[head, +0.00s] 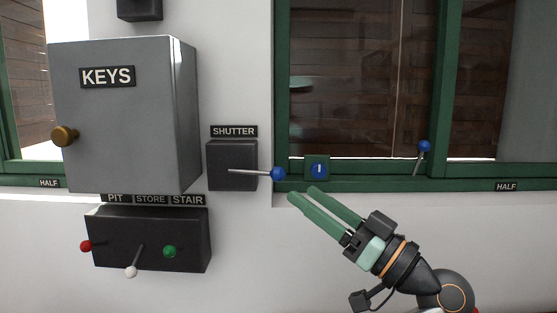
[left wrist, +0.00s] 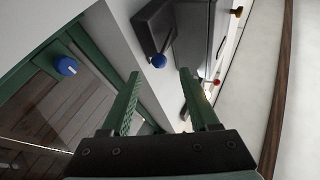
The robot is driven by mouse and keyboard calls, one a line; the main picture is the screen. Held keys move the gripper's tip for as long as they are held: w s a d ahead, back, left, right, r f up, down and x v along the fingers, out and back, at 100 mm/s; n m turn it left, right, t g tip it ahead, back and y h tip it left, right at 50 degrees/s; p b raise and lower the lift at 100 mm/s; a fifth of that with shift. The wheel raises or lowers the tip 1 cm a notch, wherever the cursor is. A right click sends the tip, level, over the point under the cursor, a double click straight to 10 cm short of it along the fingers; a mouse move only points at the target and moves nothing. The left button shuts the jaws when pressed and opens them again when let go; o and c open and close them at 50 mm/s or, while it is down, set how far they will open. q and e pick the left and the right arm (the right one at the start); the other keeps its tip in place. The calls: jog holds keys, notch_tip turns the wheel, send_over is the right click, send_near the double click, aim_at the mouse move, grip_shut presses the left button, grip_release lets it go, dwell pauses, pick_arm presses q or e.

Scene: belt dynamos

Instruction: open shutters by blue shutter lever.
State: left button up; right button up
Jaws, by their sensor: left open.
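The blue shutter lever (head: 276,174) sticks out to the right from a dark box (head: 231,160) under the SHUTTER label, its rod about level. Its blue knob (left wrist: 158,61) also shows in the left wrist view, beyond and between the fingertips. My left gripper (head: 302,193) is open and empty, with green fingers pointing up and left. Its tips are just below and right of the knob, and it does not hold the lever. Brown slatted boards (head: 345,120), seemingly the shutters, show behind the window glass. My right gripper is not in view.
A blue dial (head: 318,169) and another blue-knobbed lever (head: 424,147) sit on the green window frame. A grey KEYS cabinet (head: 125,120) juts out at left. Below it, a dark switch box (head: 150,240) carries red, white and green knobs. Bare wall lies below the SHUTTER box.

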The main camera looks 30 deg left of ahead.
aim_at(284, 176)
pick_arm(q)
jog(key=p+x, duration=0.2)
jog(key=x, duration=0.1)
jog(key=p+x, duration=0.2)
jog(key=x, duration=0.2)
jog(key=shift+d+r+p, duration=0.15)
jog(key=shift+r+p, duration=0.05)
jog(key=shift+p, duration=0.1)
jog(key=shift+w+a+p, duration=0.15)
jog(key=shift+a+p, duration=0.2)
jog(key=shift+a, duration=0.3)
grip_shut()
dwell(0.5)
